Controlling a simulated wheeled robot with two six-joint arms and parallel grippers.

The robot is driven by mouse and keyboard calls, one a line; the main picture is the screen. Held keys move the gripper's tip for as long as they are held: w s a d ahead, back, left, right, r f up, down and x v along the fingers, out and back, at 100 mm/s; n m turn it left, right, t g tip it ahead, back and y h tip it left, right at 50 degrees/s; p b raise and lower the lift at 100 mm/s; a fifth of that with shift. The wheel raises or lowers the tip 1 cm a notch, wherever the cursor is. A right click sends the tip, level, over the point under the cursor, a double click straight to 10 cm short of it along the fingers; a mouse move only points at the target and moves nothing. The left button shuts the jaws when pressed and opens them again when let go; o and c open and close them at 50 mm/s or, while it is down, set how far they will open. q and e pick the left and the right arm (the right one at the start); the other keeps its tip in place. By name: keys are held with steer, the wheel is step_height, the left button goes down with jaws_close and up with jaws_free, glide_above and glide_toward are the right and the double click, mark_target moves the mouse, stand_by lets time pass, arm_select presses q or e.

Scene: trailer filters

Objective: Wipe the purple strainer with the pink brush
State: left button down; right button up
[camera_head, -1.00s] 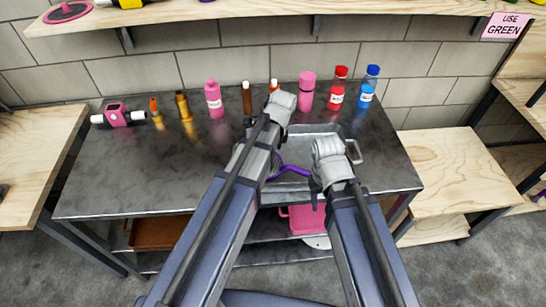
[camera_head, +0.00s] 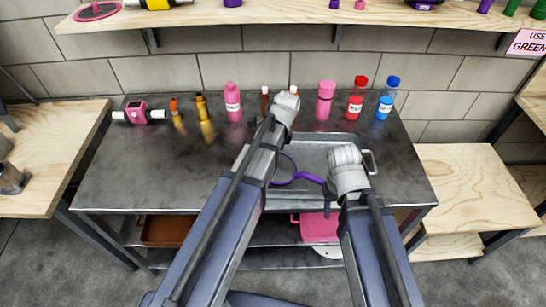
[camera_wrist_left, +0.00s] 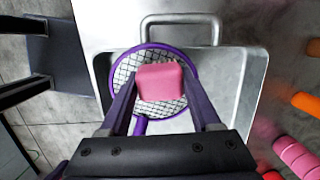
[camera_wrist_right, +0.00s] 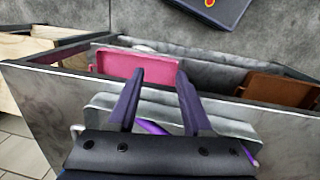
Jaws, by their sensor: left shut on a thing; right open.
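The purple strainer (camera_head: 297,178) lies in a grey metal tray (camera_head: 325,150) on the dark bench. Its round mesh (camera_wrist_left: 122,72) shows in the left wrist view. My left gripper (camera_wrist_left: 160,88) is shut on the pink brush (camera_wrist_left: 160,80), which shows as a pink block above the mesh. I cannot tell if they touch. In the head view the left jaws and brush are hidden behind the arm. My right gripper (camera_wrist_right: 160,75) is open and empty near the tray. Part of the purple handle (camera_wrist_right: 152,127) shows beyond its fingers.
A pink bottle (camera_head: 232,103), a pink cylinder (camera_head: 325,101), a red bottle (camera_head: 356,98) and a blue-capped bottle (camera_head: 386,99) stand along the bench's back. A pink device (camera_head: 138,112) sits at back left. A pink bin (camera_head: 318,228) is below. The bench's left part is clear.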

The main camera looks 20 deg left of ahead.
mark_target(288, 171)
arm_select(q)
steer(key=shift+w+f, duration=0.1)
steer(key=shift+w, duration=0.1)
steer(key=shift+d+f, duration=0.15)
steer(key=shift+d, duration=0.3)
steer(key=shift+s+d+f+b, duration=0.1)
steer(key=shift+d+b, duration=0.05)
steer(key=shift+d, duration=0.5)
steer(key=shift+s+d+f+b, duration=0.1)
steer(key=shift+d+b, duration=0.05)
steer(key=shift+d, duration=0.5)
steer(key=shift+d, duration=0.1)
steer(key=shift+s+d+f, duration=0.1)
steer(key=shift+s+d, duration=0.05)
steer(key=shift+d, duration=0.65)
steer(key=shift+s+d+f, duration=0.1)
steer(key=shift+d, duration=0.65)
steer(key=shift+f+b, duration=0.1)
steer(key=shift+b, duration=0.25)
steer(key=shift+a, duration=0.15)
